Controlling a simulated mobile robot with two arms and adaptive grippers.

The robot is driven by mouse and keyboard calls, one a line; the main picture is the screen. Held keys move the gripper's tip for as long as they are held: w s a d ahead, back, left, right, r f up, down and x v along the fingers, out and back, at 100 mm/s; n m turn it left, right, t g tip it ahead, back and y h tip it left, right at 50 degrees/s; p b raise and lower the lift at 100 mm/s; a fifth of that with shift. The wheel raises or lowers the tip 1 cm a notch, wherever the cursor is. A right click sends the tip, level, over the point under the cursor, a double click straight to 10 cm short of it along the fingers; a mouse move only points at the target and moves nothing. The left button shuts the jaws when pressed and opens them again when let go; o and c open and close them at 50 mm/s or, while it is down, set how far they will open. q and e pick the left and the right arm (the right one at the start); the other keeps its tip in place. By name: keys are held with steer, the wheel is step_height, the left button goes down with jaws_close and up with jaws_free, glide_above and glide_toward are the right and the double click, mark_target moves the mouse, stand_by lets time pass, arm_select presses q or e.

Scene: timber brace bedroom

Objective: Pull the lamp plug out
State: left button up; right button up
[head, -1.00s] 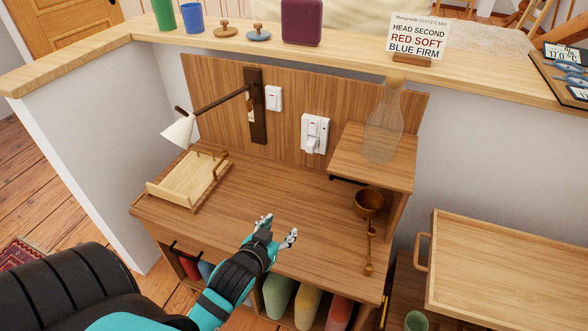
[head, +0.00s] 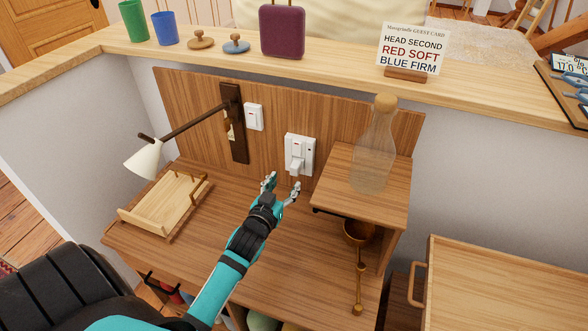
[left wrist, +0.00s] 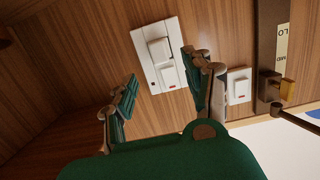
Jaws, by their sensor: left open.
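The white lamp plug (head: 296,164) sits in the lower part of a white wall socket (head: 304,150) on the wood back panel. In the left wrist view the plug (left wrist: 158,50) is a raised white block on the plate, beside a rocker switch (left wrist: 169,76) with a red mark. The wall lamp (head: 145,158) has a white cone shade on a wooden arm. My left gripper (head: 283,183) is open and empty, just in front of and below the socket. In the left wrist view its fingers (left wrist: 160,67) stand apart on either side of the socket, not touching the plug. My right gripper is out of view.
A white switch plate (head: 254,117) is left of the socket. A raised shelf with a glass bottle (head: 373,150) stands close on the right, with a copper ladle (head: 359,260) below. A wooden tray (head: 165,205) lies left. The desk middle is clear.

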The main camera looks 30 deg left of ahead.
mark_target(293, 170)
arm_select(q)
steer(key=x, duration=0.3)
steer(key=shift+w+a, duration=0.1)
steer(key=shift+w, duration=0.2)
steer(key=x, duration=0.4)
steer(key=shift+w+f, duration=0.1)
steer(key=shift+w, duration=0.5)
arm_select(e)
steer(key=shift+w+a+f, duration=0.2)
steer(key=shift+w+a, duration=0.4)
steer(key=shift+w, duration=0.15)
arm_select(q)
steer(key=shift+c, duration=0.3)
